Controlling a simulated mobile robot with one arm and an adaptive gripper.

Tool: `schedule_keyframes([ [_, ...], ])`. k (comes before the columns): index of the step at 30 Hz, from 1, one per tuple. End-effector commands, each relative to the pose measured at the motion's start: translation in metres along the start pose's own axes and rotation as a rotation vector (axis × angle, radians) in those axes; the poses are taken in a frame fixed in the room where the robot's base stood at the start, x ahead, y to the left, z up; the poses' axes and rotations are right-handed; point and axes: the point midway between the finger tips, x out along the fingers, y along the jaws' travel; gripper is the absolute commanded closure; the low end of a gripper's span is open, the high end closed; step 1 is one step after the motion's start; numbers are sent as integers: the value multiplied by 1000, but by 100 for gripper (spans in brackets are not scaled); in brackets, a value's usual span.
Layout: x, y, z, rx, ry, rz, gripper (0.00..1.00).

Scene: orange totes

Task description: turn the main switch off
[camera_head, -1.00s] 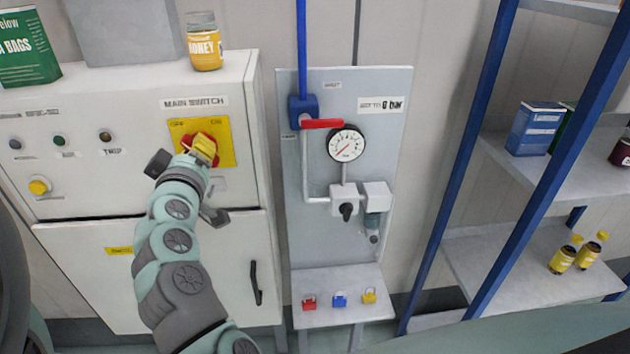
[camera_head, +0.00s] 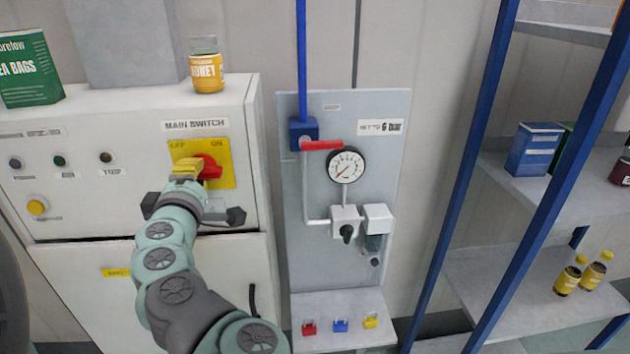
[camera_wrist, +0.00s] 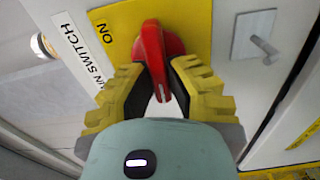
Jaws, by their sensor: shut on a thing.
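The main switch has a red handle (camera_head: 209,167) on a yellow plate (camera_head: 224,148) marked OFF at left and ON at right, under the MAIN SWITCH label on the cabinet. My gripper (camera_head: 186,168) is in front of the plate, its yellow fingers at the left part of the handle. In the wrist view my gripper (camera_wrist: 160,78) is shut on the red handle (camera_wrist: 152,48), one finger on each side. In the head view the handle lies roughly sideways; its left part is hidden by the fingers, so I cannot tell its exact angle.
A honey jar (camera_head: 206,72) and a green tea bag box (camera_head: 28,68) stand on the cabinet (camera_head: 90,215). To the right is a gauge panel with a red valve lever (camera_head: 322,145). Several small padlocks sit on its ledge. A blue-framed shelf (camera_head: 545,170) stands further right.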

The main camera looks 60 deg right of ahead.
Motion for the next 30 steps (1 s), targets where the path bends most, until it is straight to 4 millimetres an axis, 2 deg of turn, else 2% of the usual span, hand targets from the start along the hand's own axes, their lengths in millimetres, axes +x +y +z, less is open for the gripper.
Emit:
schedule_keyframes([
  [20, 0, -2, -1, -64, 3, -4, 100],
  [21, 0, -2, -1, -64, 3, -4, 81],
  [29, 0, -1, -1, -64, 2, -2, 54],
  [30, 0, -1, -1, -64, 2, -1, 54],
])
